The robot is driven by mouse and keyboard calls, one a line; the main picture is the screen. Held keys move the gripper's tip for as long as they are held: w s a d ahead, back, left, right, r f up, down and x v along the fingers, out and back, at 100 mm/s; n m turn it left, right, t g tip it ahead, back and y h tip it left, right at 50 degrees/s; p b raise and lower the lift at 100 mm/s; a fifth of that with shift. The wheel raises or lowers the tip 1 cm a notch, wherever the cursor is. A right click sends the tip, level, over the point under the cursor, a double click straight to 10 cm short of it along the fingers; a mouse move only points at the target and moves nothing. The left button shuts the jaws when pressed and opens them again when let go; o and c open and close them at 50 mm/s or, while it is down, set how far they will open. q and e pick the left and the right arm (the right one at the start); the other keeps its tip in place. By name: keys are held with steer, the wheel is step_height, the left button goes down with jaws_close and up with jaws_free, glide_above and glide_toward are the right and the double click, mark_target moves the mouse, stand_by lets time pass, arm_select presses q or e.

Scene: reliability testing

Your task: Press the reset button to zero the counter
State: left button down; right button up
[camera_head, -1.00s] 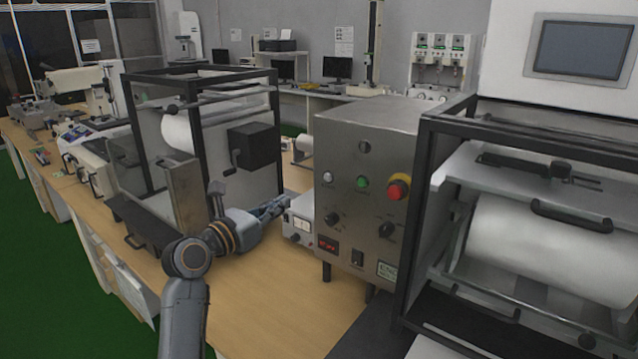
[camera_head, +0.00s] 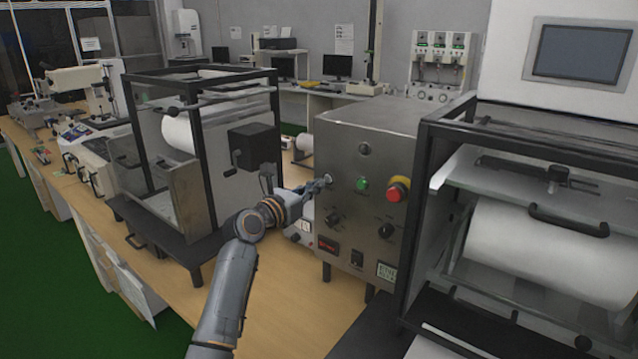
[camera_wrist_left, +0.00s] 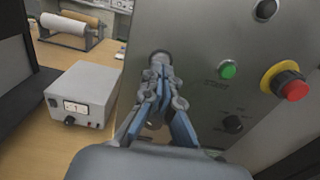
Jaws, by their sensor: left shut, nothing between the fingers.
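A grey metal control box (camera_head: 345,150) stands on the bench, with a green button (camera_head: 362,184), a red emergency stop on a yellow collar (camera_head: 397,189), black knobs (camera_head: 386,230) and a small red display (camera_head: 328,246) on its front. My left gripper (camera_head: 325,182) is shut and empty, its tips at the upper left of the panel. In the left wrist view the fingertips (camera_wrist_left: 161,62) are at a round pale button (camera_wrist_left: 161,55), partly hidden behind them. I cannot tell whether they touch or press it. My right gripper is not in view.
A small white meter box (camera_head: 301,222) stands just left of the control box. A black-framed machine (camera_head: 200,130) is to the left, and another framed machine with a white roll (camera_head: 550,240) is close on the right. Bare bench (camera_head: 285,290) lies in front.

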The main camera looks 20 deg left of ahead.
mark_target(326, 177)
arm_select(q)
steer(key=shift+x, duration=0.9)
steer(key=shift+w+d+r+p, duration=0.15)
steer(key=shift+w+p, duration=0.25)
steer(key=shift+p, duration=0.05)
steer(key=shift+w+r, duration=0.1)
steer(key=shift+w, duration=0.1)
steer(key=shift+r, duration=0.1)
